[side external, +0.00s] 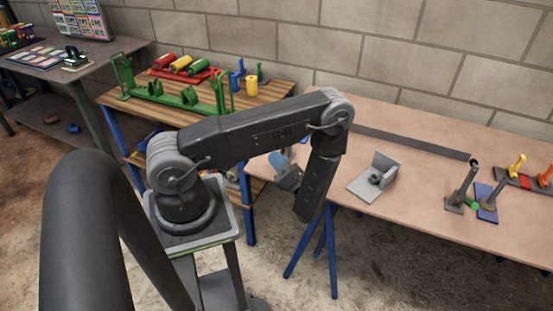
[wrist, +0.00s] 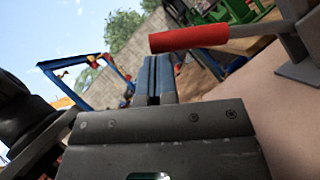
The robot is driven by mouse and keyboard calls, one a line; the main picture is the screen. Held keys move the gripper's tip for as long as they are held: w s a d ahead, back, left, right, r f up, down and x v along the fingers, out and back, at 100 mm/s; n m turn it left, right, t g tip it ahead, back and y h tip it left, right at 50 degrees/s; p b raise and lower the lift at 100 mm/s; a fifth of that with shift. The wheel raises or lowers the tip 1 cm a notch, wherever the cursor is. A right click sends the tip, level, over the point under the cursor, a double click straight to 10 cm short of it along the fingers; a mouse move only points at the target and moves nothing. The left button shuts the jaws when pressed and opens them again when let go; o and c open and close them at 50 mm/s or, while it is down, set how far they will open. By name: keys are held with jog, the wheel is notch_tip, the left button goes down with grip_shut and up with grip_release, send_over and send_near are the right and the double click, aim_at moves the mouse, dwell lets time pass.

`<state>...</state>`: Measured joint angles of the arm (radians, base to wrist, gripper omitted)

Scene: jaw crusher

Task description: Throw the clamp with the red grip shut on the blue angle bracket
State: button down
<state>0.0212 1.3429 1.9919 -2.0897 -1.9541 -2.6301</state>
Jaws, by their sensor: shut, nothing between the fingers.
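My gripper (wrist: 157,75) shows in the wrist view as two blue fingers pressed together with nothing between them. In the side external view its blue fingers (side external: 277,160) hang beside the left end of the pinkish table. In the side external view I cannot make out this clamp; my arm covers that area. I cannot identify the blue angle bracket for certain in either view.
A grey angled piece (side external: 375,181) sits on the pinkish table (side external: 420,205). Clamp-like levers, one upright and grey (side external: 461,190), and a blue plate (side external: 488,206) stand at the right. The table's middle is mostly clear.

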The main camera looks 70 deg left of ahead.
dwell(0.4)
jog(key=w+a+r+m+t+h, duration=0.6)
jog(key=w+a+m, duration=0.5)
jog(key=m, duration=0.5)
jog(key=shift+w+a+r, duration=0.4)
jog(key=shift+r, duration=0.6)
dwell(0.3)
